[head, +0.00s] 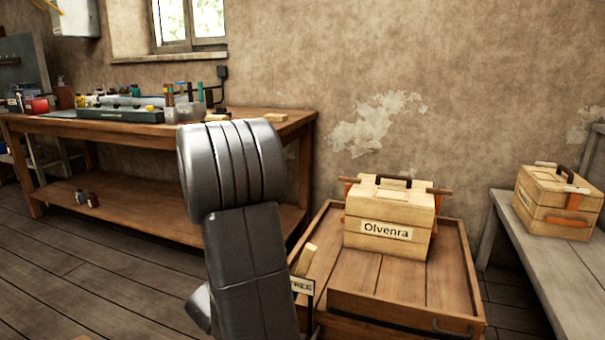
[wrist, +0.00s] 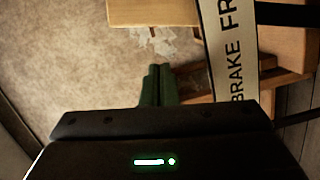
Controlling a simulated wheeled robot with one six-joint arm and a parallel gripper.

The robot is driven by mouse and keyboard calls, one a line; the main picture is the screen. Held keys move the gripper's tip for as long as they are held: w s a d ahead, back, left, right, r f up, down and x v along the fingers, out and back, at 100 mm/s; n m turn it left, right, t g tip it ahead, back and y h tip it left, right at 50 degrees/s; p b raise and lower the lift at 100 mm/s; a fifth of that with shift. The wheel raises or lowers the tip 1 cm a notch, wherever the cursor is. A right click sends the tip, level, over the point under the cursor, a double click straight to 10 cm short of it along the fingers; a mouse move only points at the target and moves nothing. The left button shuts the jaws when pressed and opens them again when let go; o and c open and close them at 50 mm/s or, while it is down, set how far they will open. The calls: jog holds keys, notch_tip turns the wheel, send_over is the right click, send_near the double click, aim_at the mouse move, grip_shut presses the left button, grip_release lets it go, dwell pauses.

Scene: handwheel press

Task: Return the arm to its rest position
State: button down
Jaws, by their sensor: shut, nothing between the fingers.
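My arm (head: 240,230) shows in the head view as grey links rising in the middle foreground. Its gripper end is hidden there. In the wrist view my gripper (wrist: 158,84) has its two green fingers together, shut and empty. Beside the fingers, to the right, is a pale sign strip (wrist: 230,50) lettered "BRAKE FR", its end cut off by the frame. In the head view a small sign (head: 302,286) stands just right of my arm, partly hidden by it. The fingers appear apart from the sign.
A wooden platform (head: 460,275) holds a box labelled "Olvenra" (head: 390,218), close right of my arm. A similar box (head: 557,200) sits on a grey bench (head: 530,255) at the right. A workbench (head: 150,135) with tools stands back left.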

jog(key=shift+s+a, duration=0.1)
jog(key=a+f+p+v, duration=0.1)
jog(key=p+v, duration=0.1)
jog(key=v, duration=0.8)
jog(key=w+d+b, duration=0.1)
jog(key=w+d, duration=0.6)
jog(key=d, duration=0.3)
jog(key=shift+w+f, duration=0.2)
jog(key=shift+f, duration=0.05)
dwell(0.4)
